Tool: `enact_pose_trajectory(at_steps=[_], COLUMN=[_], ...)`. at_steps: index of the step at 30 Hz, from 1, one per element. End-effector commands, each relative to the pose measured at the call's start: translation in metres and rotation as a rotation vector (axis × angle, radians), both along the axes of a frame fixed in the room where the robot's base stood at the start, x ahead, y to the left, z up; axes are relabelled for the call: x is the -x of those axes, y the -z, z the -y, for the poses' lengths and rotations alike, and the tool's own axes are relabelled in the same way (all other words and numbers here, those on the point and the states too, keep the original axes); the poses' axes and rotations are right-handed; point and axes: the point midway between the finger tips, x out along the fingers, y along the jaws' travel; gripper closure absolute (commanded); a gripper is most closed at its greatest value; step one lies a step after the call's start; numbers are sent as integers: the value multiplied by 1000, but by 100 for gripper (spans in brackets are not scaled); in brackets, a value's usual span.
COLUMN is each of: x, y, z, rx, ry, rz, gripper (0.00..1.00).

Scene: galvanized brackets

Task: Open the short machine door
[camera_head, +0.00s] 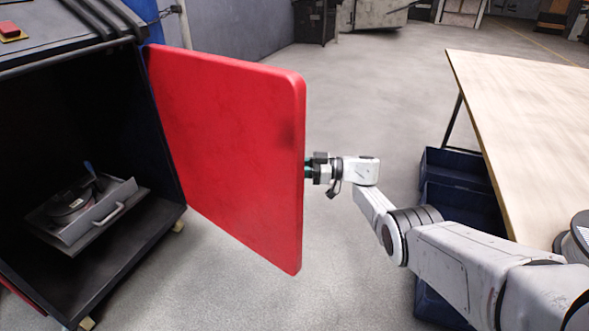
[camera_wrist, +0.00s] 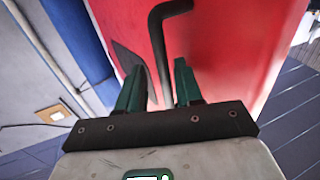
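The short machine door (camera_head: 225,140) is a red panel that stands swung wide out from the dark machine (camera_head: 80,110); the cabinet's inside is exposed. In the wrist view the red door (camera_wrist: 225,45) fills the upper middle, with a black bent bar handle (camera_wrist: 157,40) on it. My gripper (camera_head: 308,171) is at the door's right edge, on the side turned away from the head camera. In the wrist view the green fingers of my gripper (camera_wrist: 158,75) are apart, one on each side of the handle, with visible gaps. Contact with the handle cannot be made out.
A tray-like drawer (camera_head: 90,210) with a handle sits inside the cabinet. A wooden-topped table (camera_head: 530,120) stands at the right, with blue bins (camera_head: 455,165) beneath it near my arm. Grey floor (camera_head: 375,85) is free behind the door.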

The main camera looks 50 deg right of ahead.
Motion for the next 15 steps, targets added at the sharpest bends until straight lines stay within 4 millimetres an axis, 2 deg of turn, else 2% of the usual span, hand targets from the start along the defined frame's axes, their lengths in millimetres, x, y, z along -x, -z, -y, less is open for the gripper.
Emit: enact_pose_trajectory(at_steps=[10, 15], x=[6, 27], y=[3, 2], z=[3, 17], rx=[-2, -4], ry=[3, 6], rz=[-4, -5], gripper=[62, 62])
